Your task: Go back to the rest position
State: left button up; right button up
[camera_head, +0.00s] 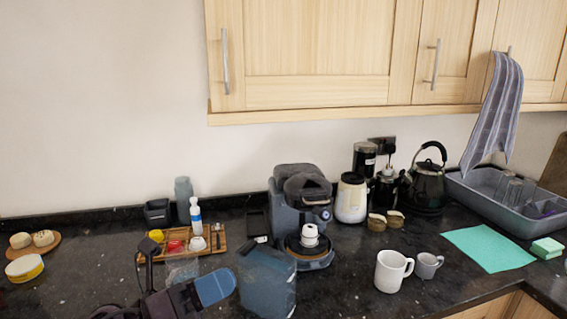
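My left gripper (182,267) comes in at the bottom left, over the front of the dark counter. Its dark finger points up and its blue-tipped finger points right, with a wide gap between them. It appears open, in front of the wooden tray (215,239). A faint, see-through shape shows near the gap; I cannot tell whether the gripper touches it. My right gripper is not in view.
A translucent blue container (267,281) stands just right of the gripper, before the coffee machine (301,205). A white mug (392,270) and grey cup (428,265) stand further right. A round wooden board (42,247) and yellow tin (24,268) lie at left.

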pick_arm(q)
jog(key=w+a+f+n+t+y, duration=0.1)
jog(key=a+n+t+y, duration=0.4)
jog(key=n, duration=0.4)
jog(key=w+a+n+t+y, duration=0.1)
jog(key=a+n+t+y, duration=0.2)
jog(key=n+t+y, duration=0.35)
jog(key=s+a+f+n+g+y, duration=0.25)
jog(key=a+f+n+y, duration=0.65)
jog(key=n, duration=0.7)
jog(key=s+a+f+n+g, duration=0.1)
jog(key=s+f+n+g, duration=0.8)
jog(key=s+f+g, duration=0.75)
jog(key=w+f+t, duration=0.4)
jog(key=f+t, duration=0.5)
jog(key=t, duration=0.2)
jog(key=shift+w+f+h, duration=0.15)
jog(key=shift+w+h, duration=0.15)
jog(key=shift+h, duration=0.05)
jog(key=shift+m, duration=0.25)
